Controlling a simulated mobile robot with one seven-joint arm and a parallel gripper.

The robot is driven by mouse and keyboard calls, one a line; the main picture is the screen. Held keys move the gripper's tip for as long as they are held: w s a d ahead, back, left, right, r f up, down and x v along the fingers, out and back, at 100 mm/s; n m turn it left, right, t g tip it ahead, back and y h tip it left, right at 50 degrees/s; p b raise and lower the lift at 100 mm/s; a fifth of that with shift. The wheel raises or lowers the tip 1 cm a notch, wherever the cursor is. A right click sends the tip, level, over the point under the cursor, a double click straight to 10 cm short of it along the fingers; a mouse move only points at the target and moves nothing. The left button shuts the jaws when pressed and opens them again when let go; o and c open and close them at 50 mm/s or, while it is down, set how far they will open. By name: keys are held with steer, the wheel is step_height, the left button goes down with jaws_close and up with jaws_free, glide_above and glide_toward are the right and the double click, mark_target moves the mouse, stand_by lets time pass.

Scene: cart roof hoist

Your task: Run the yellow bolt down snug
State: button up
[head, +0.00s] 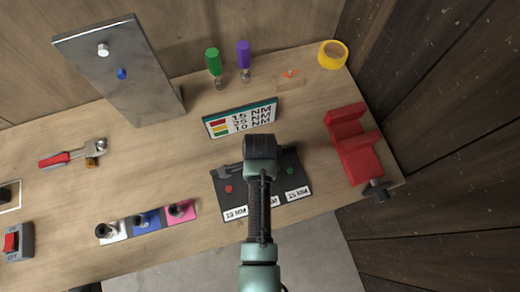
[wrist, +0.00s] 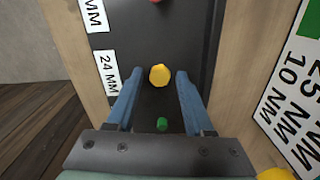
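The yellow bolt (wrist: 159,75) shows its head in the wrist view, standing on the dark plate (wrist: 206,20). My gripper (wrist: 159,72) is open above the plate, with one blue finger on each side of the bolt head and a visible gap to both. In the head view my arm hides the yellow bolt and my fingertips. A red bolt (head: 228,188) and a green bolt (wrist: 162,124) are on the same plate. A sign (head: 240,118) behind the plate lists 15, 25 and 10 NM beside coloured patches.
Three dark sockets or bits stand on white, blue and pink pads (head: 146,221). A red-handled wrench (head: 72,155) lies left. A red vise (head: 355,145) stands right. Green (head: 213,62) and purple (head: 243,55) screwdrivers, yellow tape (head: 333,54) and a metal panel (head: 120,70) stand behind.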

steer(key=shift+r, duration=0.1)
stand_by(0.3)
step_height(320, 180, up, 7)
steer(key=p, duration=0.7)
